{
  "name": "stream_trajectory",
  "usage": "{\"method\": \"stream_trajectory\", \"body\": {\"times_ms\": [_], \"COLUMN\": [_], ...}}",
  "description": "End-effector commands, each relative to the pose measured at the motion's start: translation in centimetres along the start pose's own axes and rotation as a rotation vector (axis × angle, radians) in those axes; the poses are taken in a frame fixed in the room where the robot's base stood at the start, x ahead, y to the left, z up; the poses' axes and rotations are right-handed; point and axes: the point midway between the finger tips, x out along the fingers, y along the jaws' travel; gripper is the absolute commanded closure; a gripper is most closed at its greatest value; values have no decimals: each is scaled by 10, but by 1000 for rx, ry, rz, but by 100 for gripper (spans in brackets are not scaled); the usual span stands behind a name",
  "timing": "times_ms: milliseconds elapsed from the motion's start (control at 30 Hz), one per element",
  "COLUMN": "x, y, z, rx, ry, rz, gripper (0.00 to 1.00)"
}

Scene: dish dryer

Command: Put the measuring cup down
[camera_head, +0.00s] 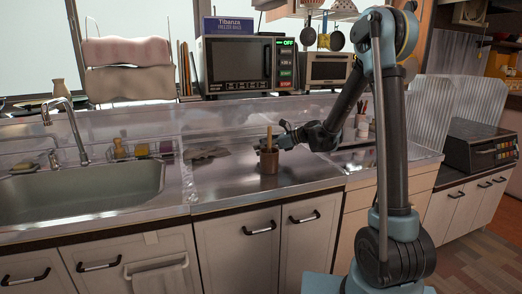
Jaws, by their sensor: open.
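A small brown cup (268,162) stands upright on the steel counter (235,190), with a light wooden stick rising from it. It is the only cup-like thing near my gripper, but no measuring marks show at this size. My gripper (284,141) is open, at the end of my arm reaching in from the right. It is just right of the cup, close to its upper part. I cannot tell whether the fingers touch the cup. The fingertips are small and dark here, and partly hard to make out.
A sink (80,188) with a tap (66,128) is at left. A microwave (236,64) and a smaller oven (326,69) stand behind. A grey cloth-like thing (206,153) lies left of the cup. The counter in front of the cup is clear.

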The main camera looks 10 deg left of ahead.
Motion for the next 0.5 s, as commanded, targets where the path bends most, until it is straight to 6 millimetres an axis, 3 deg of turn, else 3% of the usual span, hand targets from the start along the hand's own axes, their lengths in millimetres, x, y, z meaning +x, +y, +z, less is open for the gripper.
{"method": "stream_trajectory", "body": {"times_ms": [500], "x": [-92], "y": [0], "z": [0], "rx": [2], "ry": [0], "rz": [-3], "gripper": [34]}}
